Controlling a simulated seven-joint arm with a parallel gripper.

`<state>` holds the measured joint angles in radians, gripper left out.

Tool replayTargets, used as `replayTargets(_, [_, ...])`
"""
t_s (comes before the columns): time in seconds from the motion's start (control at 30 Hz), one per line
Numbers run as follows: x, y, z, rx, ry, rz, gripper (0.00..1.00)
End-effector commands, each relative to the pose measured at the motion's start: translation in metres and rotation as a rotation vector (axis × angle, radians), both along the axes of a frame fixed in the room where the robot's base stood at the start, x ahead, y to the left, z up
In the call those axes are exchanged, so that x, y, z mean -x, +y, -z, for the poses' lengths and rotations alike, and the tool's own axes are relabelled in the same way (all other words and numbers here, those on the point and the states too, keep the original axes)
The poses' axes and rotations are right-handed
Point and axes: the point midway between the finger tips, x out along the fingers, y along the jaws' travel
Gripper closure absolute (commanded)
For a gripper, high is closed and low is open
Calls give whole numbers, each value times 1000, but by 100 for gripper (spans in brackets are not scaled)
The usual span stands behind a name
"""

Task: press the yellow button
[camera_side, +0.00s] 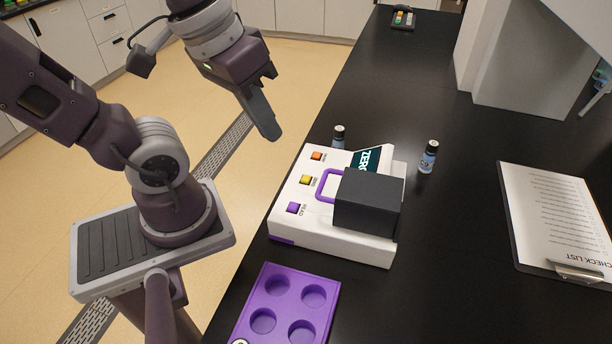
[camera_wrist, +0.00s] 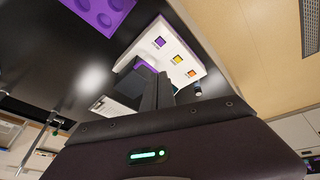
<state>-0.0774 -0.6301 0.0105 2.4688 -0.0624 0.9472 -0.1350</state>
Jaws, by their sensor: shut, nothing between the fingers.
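The yellow button (camera_side: 306,180) sits on the sloped top of a white machine (camera_side: 345,246), between an orange button (camera_side: 316,156) and a purple button (camera_side: 293,208). In the wrist view the yellow button (camera_wrist: 177,60) is unobstructed, beyond and slightly right of my fingertips. My gripper (camera_side: 270,133) is shut and empty, with its fingers pointing down. It is in the air up and to the left of the machine in the side view, clear of the buttons. In the wrist view my gripper (camera_wrist: 158,78) covers part of the machine's lower edge.
A dark box (camera_side: 368,203) and a purple handle (camera_side: 327,184) stand on the machine beside the buttons. Two small vials (camera_side: 428,157) (camera_side: 338,137) stand behind it. A purple tray with round wells (camera_side: 285,305) lies in front. A clipboard (camera_side: 558,220) lies at the right.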

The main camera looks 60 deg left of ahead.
Motion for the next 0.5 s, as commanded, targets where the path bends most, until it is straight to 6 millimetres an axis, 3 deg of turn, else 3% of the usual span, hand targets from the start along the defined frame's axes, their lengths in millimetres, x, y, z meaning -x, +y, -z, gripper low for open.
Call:
replayTargets(0.3, [-54,26,35,564,700,-1233,100])
replayTargets(0.5, [-81,51,50,751,1012,-1735,100])
